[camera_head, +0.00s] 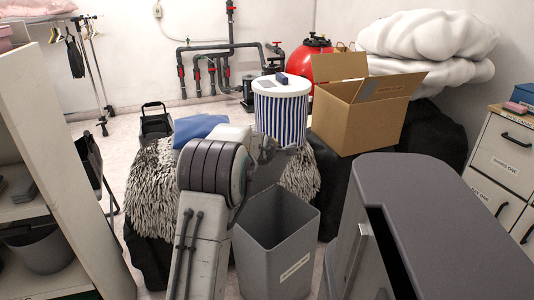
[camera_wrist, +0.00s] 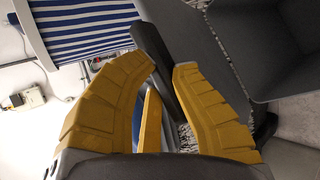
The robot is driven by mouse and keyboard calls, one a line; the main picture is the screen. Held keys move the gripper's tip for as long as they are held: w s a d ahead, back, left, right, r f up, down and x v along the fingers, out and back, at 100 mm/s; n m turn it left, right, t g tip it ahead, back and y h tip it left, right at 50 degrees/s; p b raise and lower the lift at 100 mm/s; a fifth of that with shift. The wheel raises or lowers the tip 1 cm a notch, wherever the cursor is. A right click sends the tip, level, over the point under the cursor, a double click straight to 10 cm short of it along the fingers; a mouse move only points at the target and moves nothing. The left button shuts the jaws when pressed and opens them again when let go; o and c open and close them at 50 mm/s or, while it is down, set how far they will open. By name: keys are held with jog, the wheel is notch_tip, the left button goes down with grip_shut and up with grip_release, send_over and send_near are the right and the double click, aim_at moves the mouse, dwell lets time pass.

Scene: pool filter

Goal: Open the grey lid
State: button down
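A grey bin (camera_head: 275,250) with a label on its front stands on the floor in the middle of the head view. Its inside shows from above. In the wrist view the bin (camera_wrist: 285,55) is at the right, turned on its side by the camera. A grey panel next to the bin opening, which looks like the raised grey lid (camera_wrist: 205,45), has a dark edge bar running between my yellow fingers. My gripper (camera_wrist: 168,68) has its fingertips close together on either side of that bar and looks shut on it. In the head view my arm hides most of the lid and gripper.
A blue-striped round container (camera_head: 282,110) stands behind the bin, with a cardboard box (camera_head: 365,110) to its right. A shaggy grey cover (camera_head: 155,190) lies at the left. White shelves (camera_head: 60,130) bound the left side, drawers (camera_head: 505,155) the right.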

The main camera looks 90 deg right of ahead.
jog(key=c, duration=1.3)
grip_release()
jog(key=shift+w+f, duration=0.15)
jog(key=shift+f, duration=0.1)
jog(key=o, duration=0.4)
jog(key=shift+r, duration=0.2)
jog(key=shift+v, duration=6)
jog(key=shift+o, duration=0.2)
